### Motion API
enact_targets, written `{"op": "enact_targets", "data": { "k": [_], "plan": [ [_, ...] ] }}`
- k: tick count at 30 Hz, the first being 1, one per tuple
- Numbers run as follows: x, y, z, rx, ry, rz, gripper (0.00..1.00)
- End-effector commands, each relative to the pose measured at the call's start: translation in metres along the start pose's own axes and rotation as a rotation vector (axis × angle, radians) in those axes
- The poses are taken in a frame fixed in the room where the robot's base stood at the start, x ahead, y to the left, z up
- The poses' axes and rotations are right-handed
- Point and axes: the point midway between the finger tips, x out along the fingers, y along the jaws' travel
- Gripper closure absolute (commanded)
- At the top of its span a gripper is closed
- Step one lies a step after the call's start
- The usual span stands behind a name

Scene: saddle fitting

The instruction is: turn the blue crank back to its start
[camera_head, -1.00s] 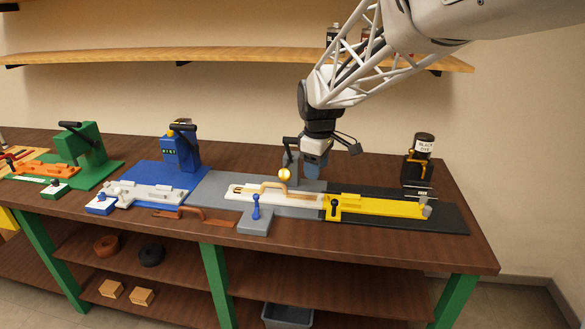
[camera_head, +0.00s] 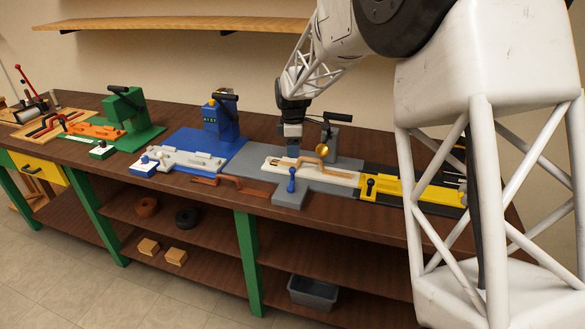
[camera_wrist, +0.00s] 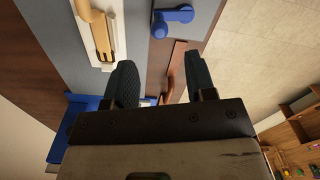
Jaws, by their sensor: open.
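The blue crank (camera_head: 291,179) stands on the grey block at the front of the grey station. It shows at the top of the wrist view (camera_wrist: 174,17), beyond my fingertips and apart from them. My gripper (camera_head: 293,150) hangs above the grey station, behind the crank in the head view. Its two dark fingers are spread with nothing between them in the wrist view (camera_wrist: 161,78).
A white tray (camera_head: 279,163) with a tan bent handle lies beside the crank. A brown handled strip (camera_head: 232,183) lies left of it. A blue station (camera_head: 221,125) stands to the left, a yellow fixture (camera_head: 413,192) to the right. A brass ball (camera_head: 325,149) is close to my gripper.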

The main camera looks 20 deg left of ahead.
Motion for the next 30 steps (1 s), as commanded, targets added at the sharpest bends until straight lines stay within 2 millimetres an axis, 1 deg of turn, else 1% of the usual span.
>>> {"op": "enact_targets", "data": {
  "k": [12, 17, 23, 30],
  "plan": [
    [0.002, 0.001, -0.002, -0.005, 0.000, -0.001, 0.49],
    [0.007, 0.001, -0.002, -0.005, 0.000, -0.001, 0.49],
    [0.024, 0.001, -0.002, -0.005, -0.001, -0.002, 0.49],
    [0.053, 0.001, -0.002, -0.005, -0.001, -0.003, 0.49]
  ]
}}
